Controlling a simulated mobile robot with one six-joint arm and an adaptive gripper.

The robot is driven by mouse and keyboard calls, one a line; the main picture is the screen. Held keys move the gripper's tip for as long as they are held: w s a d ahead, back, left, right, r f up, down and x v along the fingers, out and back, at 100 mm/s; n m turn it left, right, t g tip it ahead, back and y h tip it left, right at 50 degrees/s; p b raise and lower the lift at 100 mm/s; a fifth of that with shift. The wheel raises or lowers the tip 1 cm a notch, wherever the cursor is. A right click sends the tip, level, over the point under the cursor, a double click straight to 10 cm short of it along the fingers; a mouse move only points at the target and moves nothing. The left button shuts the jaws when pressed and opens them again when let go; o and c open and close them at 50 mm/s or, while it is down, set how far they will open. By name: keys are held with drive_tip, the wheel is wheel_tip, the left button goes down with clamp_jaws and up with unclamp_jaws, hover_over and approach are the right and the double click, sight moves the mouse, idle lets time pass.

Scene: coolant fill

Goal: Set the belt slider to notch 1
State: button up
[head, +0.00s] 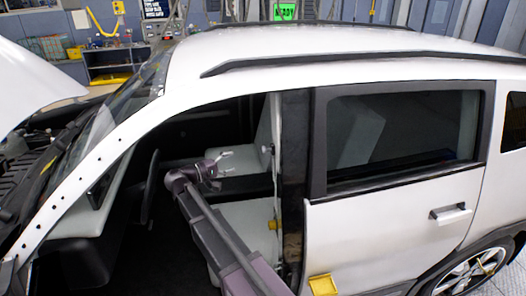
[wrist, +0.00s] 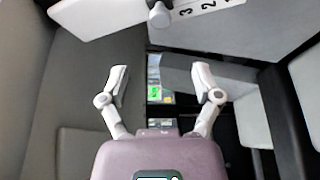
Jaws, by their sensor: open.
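A numbered strip (wrist: 208,5) is at the top of the wrist view, with 3 and 2 readable and the rest cut off. A grey rounded knob (wrist: 159,14) on a short stem, which looks like the belt slider, sits just left of the 3. My gripper (wrist: 161,72) is open and empty, its two fingers spread below the knob in the picture and apart from it. In the head view my gripper (head: 229,162) reaches through the open front doorway, left of the dark door pillar (head: 293,170). I cannot make out the slider's notch there.
The white car (head: 330,60) surrounds my arm, with its roof above and the closed rear door (head: 400,215) at right. The steering wheel (head: 151,185) is left of my arm. A pale seat (head: 250,215) lies below my gripper. A yellow block (head: 323,285) is near the sill.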

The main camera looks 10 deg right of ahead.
sight(263, 150)
drive_tip(key=x, duration=1.3)
drive_tip(key=shift+d, duration=0.35)
clamp_jaws()
